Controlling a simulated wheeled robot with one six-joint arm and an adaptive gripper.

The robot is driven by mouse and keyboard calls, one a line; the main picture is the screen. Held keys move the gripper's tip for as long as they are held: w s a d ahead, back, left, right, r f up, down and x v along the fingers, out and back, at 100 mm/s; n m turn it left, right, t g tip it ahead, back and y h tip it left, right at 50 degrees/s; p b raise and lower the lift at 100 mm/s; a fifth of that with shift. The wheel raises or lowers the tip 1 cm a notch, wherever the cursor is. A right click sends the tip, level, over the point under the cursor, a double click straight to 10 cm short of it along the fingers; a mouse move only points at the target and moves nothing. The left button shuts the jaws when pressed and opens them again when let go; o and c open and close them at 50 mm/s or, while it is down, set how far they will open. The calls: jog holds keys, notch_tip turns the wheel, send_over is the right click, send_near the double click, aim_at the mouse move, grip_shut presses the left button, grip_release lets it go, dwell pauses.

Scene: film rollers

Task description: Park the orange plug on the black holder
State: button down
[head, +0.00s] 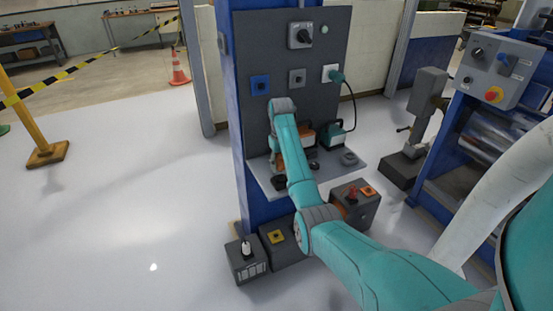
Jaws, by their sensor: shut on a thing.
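My gripper (277,168) is low over the left end of the grey shelf, mostly hidden behind my teal arm. It is shut on what looks like the orange plug (276,160), of which a small orange patch shows left of the arm. The black holder (279,183) sits on the shelf just below; I cannot tell whether the plug touches it. An orange box (307,135) stands behind, partly covered by my arm.
A teal box (336,133) has a cable to a teal plug (336,75) in the white socket. A dark round holder (313,165) and a grey ring (349,158) are on the shelf (335,172). Blue (260,85) and grey (297,77) sockets are on the panel.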

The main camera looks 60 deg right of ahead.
aim_at(280, 180)
jog(key=shift+f, duration=1.85)
jog(key=shift+f, duration=0.55)
jog(key=c, duration=0.5)
grip_release()
